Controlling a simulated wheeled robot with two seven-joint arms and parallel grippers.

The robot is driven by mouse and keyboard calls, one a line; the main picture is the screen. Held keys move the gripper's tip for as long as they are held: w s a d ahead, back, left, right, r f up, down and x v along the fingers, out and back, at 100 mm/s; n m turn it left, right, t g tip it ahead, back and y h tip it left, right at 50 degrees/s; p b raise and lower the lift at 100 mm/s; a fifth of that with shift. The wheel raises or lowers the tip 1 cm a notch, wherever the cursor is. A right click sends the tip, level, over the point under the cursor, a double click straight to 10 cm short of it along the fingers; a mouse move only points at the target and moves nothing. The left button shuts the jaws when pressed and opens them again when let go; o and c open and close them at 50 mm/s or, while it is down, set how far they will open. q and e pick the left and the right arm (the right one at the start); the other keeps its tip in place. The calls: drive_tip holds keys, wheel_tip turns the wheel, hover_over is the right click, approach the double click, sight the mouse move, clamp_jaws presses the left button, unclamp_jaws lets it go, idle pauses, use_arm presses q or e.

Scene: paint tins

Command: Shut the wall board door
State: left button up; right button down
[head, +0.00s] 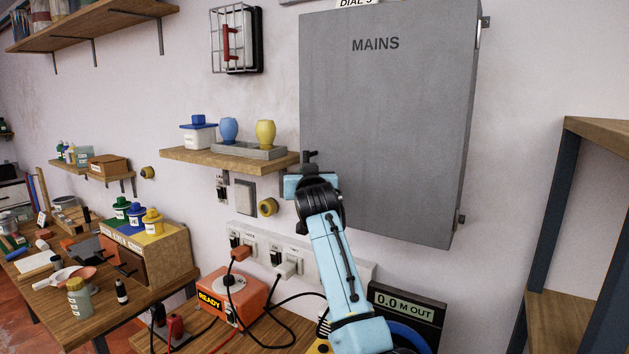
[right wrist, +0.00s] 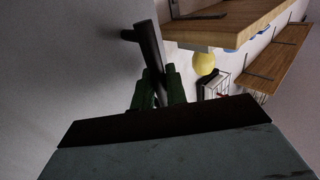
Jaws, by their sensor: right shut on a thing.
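The wall board door (head: 385,120) is a large grey panel marked MAINS, upright on the wall, with hinge-like brackets at its right edge. It looks closed or nearly so; I cannot tell whether it is fully shut. Its black handle (head: 309,156) is at the lower left. My right gripper (head: 305,173) is at that handle, and my arm hides the door's lower left corner. In the right wrist view, the green fingers (right wrist: 156,88) are shut on the dark handle bar (right wrist: 149,45), beside the grey door face (right wrist: 65,60). My left gripper is not in view.
A wooden shelf (head: 205,160) with a grey tray, a blue vase and a yellow vase (head: 265,134) is just left of the handle. Sockets with plugs (head: 290,264) and a bench with an orange box (head: 232,294) are below. A shelf rack (head: 560,200) stands at right.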

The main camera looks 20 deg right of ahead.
drive_tip(key=c, duration=1.5)
unclamp_jaws()
drive_tip(key=shift+d+f, duration=0.15)
drive_tip(key=shift+s, duration=0.15)
drive_tip(key=b+v, duration=0.3)
drive_tip(key=v, duration=1)
drive_tip(key=shift+a, duration=0.2)
